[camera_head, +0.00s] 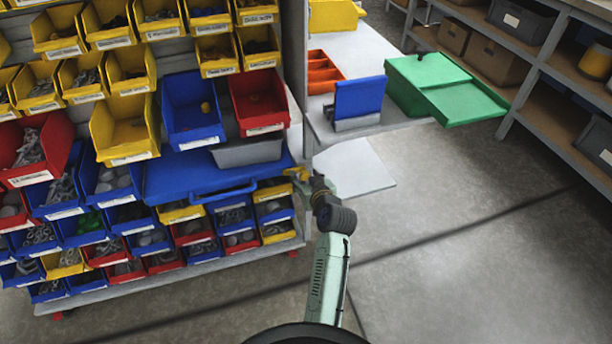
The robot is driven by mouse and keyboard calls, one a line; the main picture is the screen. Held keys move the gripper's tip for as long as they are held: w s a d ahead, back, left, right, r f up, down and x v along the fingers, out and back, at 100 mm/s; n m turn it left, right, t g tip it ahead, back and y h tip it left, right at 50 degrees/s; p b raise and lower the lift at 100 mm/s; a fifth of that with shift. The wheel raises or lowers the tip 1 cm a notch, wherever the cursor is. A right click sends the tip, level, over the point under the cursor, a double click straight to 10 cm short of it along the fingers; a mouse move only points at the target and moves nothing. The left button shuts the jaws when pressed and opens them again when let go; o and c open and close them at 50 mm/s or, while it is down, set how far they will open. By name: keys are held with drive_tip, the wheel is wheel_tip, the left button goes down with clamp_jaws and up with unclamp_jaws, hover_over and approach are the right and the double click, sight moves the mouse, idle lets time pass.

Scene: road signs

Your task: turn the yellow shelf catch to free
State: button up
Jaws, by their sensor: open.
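The yellow shelf catch (295,172) is a small yellow piece at the right end of the blue shelf (180,180), beside the rack's right post. My gripper (308,183) is right at the catch, at the end of my pale green arm reaching up from the bottom. Its jaws are open. The fingers look small and overlap the catch, so I cannot tell whether they touch it or stand around it. The catch's exact turn angle is too small to read.
The rack holds many yellow, blue and red bins (122,130) of small parts. A grey bin (247,152) sits on the blue shelf. To the right, a table (385,118) carries a green box (425,80) with an overhanging lid. Open floor (450,230) lies right of my arm.

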drive_tip(key=shift+w, duration=0.1)
drive_tip(key=shift+c, duration=0.4)
clamp_jaws()
idle(0.4)
drive_tip(key=m+y, duration=0.1)
drive_tip(key=m+y+b, duration=0.1)
drive_tip(key=m, duration=0.1)
drive_tip(key=shift+d+f+g, duration=0.1)
drive_tip(key=shift+d+g, duration=0.1)
drive_tip(key=shift+g, duration=0.1)
drive_tip(key=m+y+b, duration=0.1)
drive_tip(key=m+y, duration=0.1)
drive_tip(key=m, duration=0.1)
drive_tip(key=shift+w+d+f, duration=0.1)
drive_tip(key=shift+f, duration=0.05)
drive_tip(key=m+y+b, duration=0.2)
drive_tip(key=m, duration=0.1)
drive_tip(key=shift+d+f, duration=0.1)
drive_tip(key=shift+f, duration=0.05)
drive_tip(key=shift+m+t+y+b, duration=0.35)
drive_tip(key=shift+m+y+b, duration=0.05)
drive_tip(key=shift+m, duration=0.7)
drive_tip(key=shift+m+t+y+b, duration=0.35)
drive_tip(key=shift+m+y+b, duration=0.05)
drive_tip(key=shift+m, duration=0.7)
